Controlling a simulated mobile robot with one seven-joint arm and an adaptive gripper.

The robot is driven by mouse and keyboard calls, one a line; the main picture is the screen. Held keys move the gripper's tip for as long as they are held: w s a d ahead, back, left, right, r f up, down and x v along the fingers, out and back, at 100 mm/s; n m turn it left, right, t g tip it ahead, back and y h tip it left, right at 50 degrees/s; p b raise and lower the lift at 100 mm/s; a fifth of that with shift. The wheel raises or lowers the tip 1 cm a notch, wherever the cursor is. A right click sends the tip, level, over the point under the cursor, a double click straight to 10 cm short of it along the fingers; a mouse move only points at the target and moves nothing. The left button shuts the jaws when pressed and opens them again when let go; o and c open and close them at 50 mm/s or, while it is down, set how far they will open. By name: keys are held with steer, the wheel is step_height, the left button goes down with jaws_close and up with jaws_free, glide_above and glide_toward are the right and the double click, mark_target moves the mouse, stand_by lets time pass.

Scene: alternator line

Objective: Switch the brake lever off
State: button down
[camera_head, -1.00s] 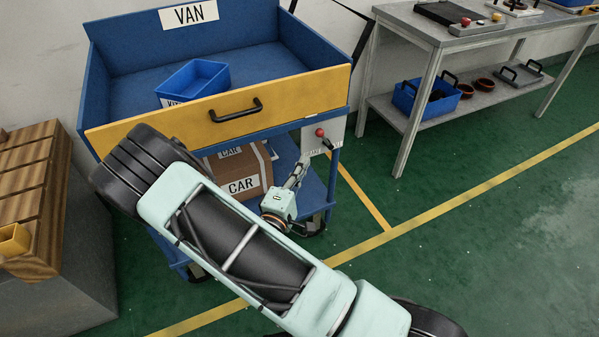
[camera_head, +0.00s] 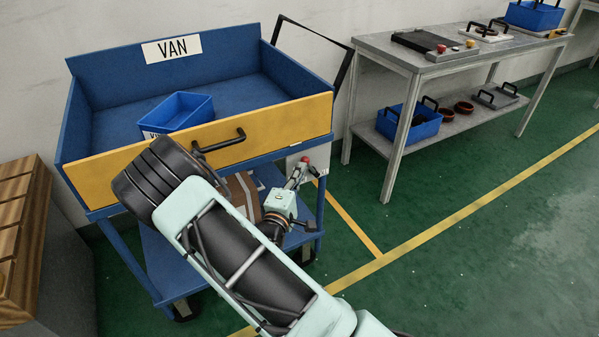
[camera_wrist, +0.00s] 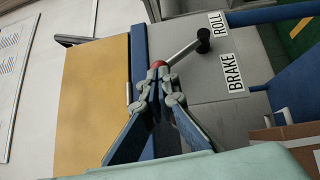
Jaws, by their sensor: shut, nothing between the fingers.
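The brake lever shows in the wrist view as a metal rod (camera_wrist: 183,52) running from a black hub (camera_wrist: 203,36) to a red knob (camera_wrist: 158,64). It sits on a grey panel with the labels ROLL (camera_wrist: 217,24) and BRAKE (camera_wrist: 234,73); the hub is close to ROLL. The red knob also shows in the head view (camera_head: 306,160), at the cart's right front corner. My gripper (camera_wrist: 159,84) is shut and empty, its fingertips right by the knob. I cannot tell whether they touch it. It also shows in the head view (camera_head: 299,175).
The blue cart (camera_head: 85,105) has a yellow front board (camera_head: 285,123) with a black handle, and a VAN label. A small blue bin (camera_head: 185,108) stands in it, and a cardboard box (camera_head: 240,190) is below. A grey workbench (camera_head: 380,50) stands right. Green floor is free in front.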

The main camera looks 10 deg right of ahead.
steer(key=shift+r, duration=0.1)
steer(key=shift+d+r+p, duration=0.15)
steer(key=shift+d+p, duration=0.05)
steer(key=shift+p, duration=0.35)
